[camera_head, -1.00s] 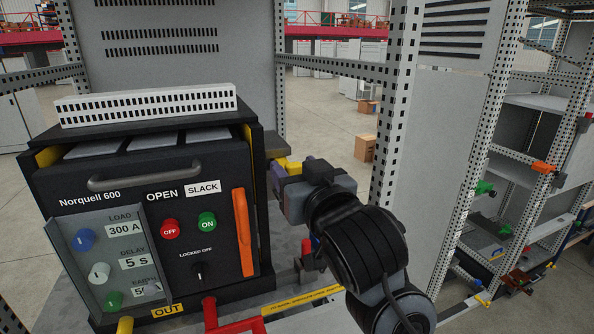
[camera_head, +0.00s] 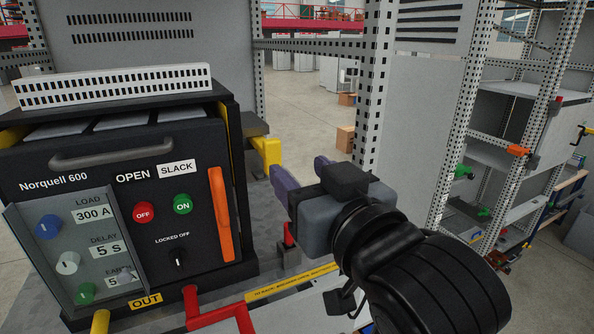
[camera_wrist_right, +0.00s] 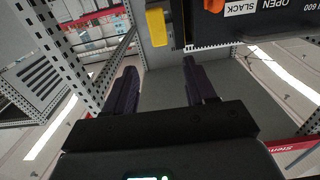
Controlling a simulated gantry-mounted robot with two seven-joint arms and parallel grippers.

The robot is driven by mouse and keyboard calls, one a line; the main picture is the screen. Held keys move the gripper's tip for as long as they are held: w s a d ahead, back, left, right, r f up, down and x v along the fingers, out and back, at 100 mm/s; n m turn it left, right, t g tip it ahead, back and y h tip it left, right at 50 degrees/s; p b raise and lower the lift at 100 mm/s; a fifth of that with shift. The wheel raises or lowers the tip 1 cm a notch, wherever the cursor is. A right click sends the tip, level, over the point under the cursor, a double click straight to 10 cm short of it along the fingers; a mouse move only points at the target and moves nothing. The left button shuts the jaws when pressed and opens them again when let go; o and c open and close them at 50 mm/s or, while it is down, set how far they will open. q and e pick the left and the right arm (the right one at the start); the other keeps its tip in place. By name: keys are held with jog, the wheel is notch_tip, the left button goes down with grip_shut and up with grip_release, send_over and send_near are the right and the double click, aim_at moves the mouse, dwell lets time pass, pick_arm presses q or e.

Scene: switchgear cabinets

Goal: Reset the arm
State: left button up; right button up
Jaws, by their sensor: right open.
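My right gripper (camera_head: 293,182) is open and empty, to the right of the black Norquell 600 breaker unit (camera_head: 101,169). Its purple fingers point toward a yellow block (camera_head: 267,152) on the unit's right side, apart from it. In the right wrist view the gripper's two fingers (camera_wrist_right: 160,85) are spread wide, with the yellow block (camera_wrist_right: 156,28) beyond and between them. The unit's front reads OPEN and SLACK and has a red OFF button (camera_head: 144,212), a green ON button (camera_head: 183,204) and an orange handle (camera_head: 221,213). My left gripper is out of view.
A perforated metal post (camera_head: 371,90) stands behind my right gripper. A red bar (camera_head: 215,308) runs low before the unit. Shelving racks (camera_head: 510,140) with small coloured parts stand at the right. Open floor (camera_head: 300,105) shows behind.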

dwell(0.3)
jog(key=d+f+m+g+h+p, duration=0.1)
jog(key=d+f+g+h+p, duration=0.15)
jog(key=f, duration=1.25)
jog(key=d+f+m+g+h+p, duration=0.1)
jog(key=d+f+m+g+p, duration=0.2)
jog(key=f, duration=1.2)
jog(key=s+d+f+g+h+p, duration=0.1)
jog(key=s+d+f+g+p, duration=0.4)
jog(key=s+f, duration=0.95)
jog(key=s+d+f+n+g+h, duration=0.1)
jog(key=s+d+f+n+g, duration=0.1)
jog(key=s+d, duration=0.5)
jog(key=shift+s+g, duration=0.45)
jog(key=shift+s, duration=0.95)
